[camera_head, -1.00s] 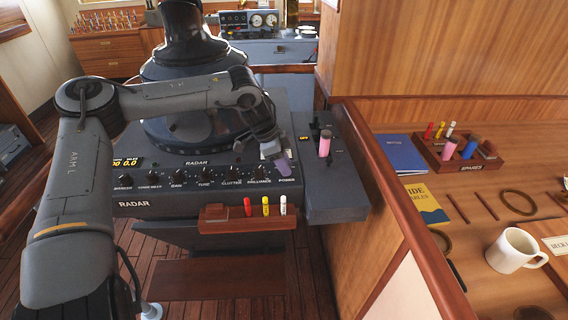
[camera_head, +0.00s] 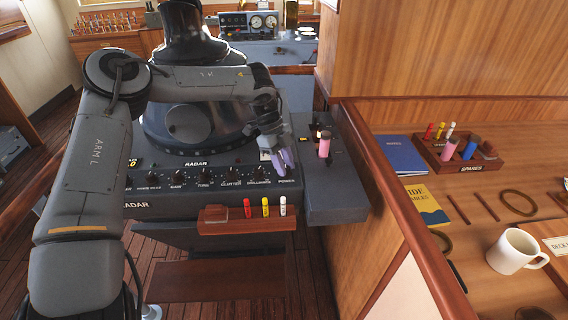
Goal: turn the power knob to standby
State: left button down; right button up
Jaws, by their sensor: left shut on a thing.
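The radar console (camera_head: 170,208) stands at the centre left, with a row of labelled black knobs along its front panel. The POWER label (camera_head: 287,181) is at the right end of this row. My left gripper (camera_head: 285,164) reaches down over the right end of the panel, right above the POWER label. Its purple fingertips are shut around the spot of the power knob and hide it, so the knob's setting cannot be read. My right gripper is not in view.
A side box with a pink-topped lever (camera_head: 324,143) stands close to the right of my left gripper. A wooden holder (camera_head: 215,219) with red, yellow and white pegs sits below the panel. A wooden desk with a white mug (camera_head: 513,251) is at the right.

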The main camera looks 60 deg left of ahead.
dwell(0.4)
pick_arm(q)
jog(key=c, duration=0.8)
grip_release()
jog(key=shift+c, duration=0.2)
jog(key=shift+r, duration=0.1)
jog(key=shift+a+r, duration=0.15)
jog(key=shift+r, duration=0.15)
jog(key=b+v, duration=0.1)
jog(key=v, duration=0.9)
jog(key=shift+a, duration=0.1)
